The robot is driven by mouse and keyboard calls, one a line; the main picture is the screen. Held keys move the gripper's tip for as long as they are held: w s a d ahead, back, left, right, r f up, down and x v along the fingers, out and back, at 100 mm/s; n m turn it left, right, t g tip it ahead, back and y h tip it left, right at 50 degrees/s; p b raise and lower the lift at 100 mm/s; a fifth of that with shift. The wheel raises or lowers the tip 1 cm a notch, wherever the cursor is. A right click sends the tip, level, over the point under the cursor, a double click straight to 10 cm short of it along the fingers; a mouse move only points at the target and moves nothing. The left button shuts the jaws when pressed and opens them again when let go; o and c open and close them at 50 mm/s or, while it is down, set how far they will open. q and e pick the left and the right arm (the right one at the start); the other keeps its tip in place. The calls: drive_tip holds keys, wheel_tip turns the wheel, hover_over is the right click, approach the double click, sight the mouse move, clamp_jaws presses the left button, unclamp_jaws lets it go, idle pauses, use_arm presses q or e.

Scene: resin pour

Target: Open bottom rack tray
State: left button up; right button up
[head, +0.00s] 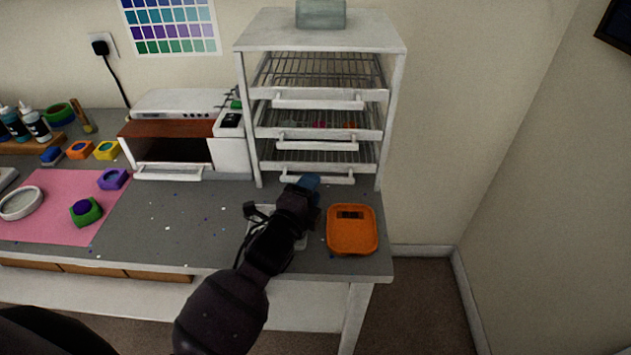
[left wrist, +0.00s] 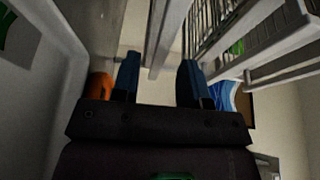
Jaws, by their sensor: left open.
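A white rack (head: 398,120) stands at the back of the bench with wire trays stacked in it. The bottom tray (head: 350,167) is the lowest, with a white bar handle (head: 343,180) along its front; it looks pushed in. My left gripper (head: 309,183) has blue fingertips and is right at this handle, covering part of it. In the left wrist view the gripper (left wrist: 158,75) is open, with a white bar or post beyond the gap between its fingers. I cannot tell whether the fingers touch the handle. My right gripper is out of view.
An orange scale or tray (head: 351,232) lies right of my arm. A pale object (head: 260,212) sits partly hidden under my arm. A small white oven (head: 168,172) stands left of the rack. Other rack trays with handles (head: 318,103) are above.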

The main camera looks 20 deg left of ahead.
use_arm(q)
drive_tip(key=shift+w+d, duration=0.15)
drive_tip(key=shift+w, duration=1.2)
clamp_jaws()
